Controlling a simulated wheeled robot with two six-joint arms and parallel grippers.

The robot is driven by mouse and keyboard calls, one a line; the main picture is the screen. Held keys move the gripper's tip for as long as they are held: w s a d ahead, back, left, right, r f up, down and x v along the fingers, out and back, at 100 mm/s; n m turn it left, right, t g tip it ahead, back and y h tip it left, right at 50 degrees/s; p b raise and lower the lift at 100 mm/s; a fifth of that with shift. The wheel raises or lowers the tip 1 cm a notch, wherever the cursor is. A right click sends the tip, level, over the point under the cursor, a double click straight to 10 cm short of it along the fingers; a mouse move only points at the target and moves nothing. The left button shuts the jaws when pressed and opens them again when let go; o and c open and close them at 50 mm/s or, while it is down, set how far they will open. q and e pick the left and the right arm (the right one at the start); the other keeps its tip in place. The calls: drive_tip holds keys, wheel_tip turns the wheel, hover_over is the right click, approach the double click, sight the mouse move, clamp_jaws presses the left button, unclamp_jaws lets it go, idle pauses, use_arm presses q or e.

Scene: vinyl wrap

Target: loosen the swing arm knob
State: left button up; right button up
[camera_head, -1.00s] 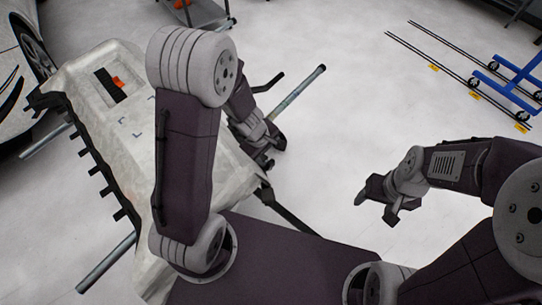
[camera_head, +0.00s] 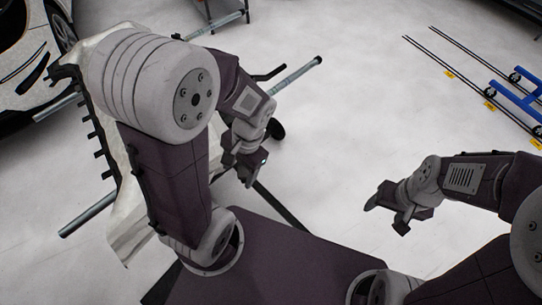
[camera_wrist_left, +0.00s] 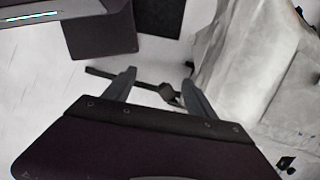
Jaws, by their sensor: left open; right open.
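In the head view, a dark round knob-like part (camera_head: 277,129) shows just right of my left wrist, near a steel tube of the stand; I cannot tell for sure that it is the swing arm knob. My left gripper (camera_head: 248,171) is open and points down beside the stand, below that part. In the left wrist view, my left gripper (camera_wrist_left: 158,82) is open, with a dark bar (camera_wrist_left: 105,73) and a small knob-like piece (camera_wrist_left: 168,92) showing between and beyond its fingers. My right gripper (camera_head: 386,213) is open and empty over the floor at the right.
A pale covered panel (camera_head: 122,225) rests on the stand, largely hidden by my left arm. Steel tubes (camera_head: 295,75) stick out from the stand. A car (camera_head: 22,75) stands at the upper left. Floor rails with a blue frame (camera_head: 515,92) lie at the upper right. The middle floor is clear.

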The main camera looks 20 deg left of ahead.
use_arm(q)
drive_tip(key=w+a+f+m+y+b, duration=0.6)
drive_tip(key=w+f+m+y+b, duration=0.1)
drive_tip(key=w+m+y+b, duration=0.25)
drive_tip(key=w+d+f+m+t+y+b, duration=0.5)
drive_tip(key=w+d+f+m+t+b, duration=0.25)
drive_tip(key=d+f+m, duration=0.35)
drive_tip(key=w+a+f+n+b, duration=0.1)
drive_tip(key=w+a+n, duration=0.1)
drive_tip(key=a, duration=0.8)
drive_tip(key=shift+w+t, duration=0.35)
drive_tip(key=shift+w, duration=0.1)
drive_tip(key=c, duration=1.4)
drive_tip(key=shift+o, duration=0.2)
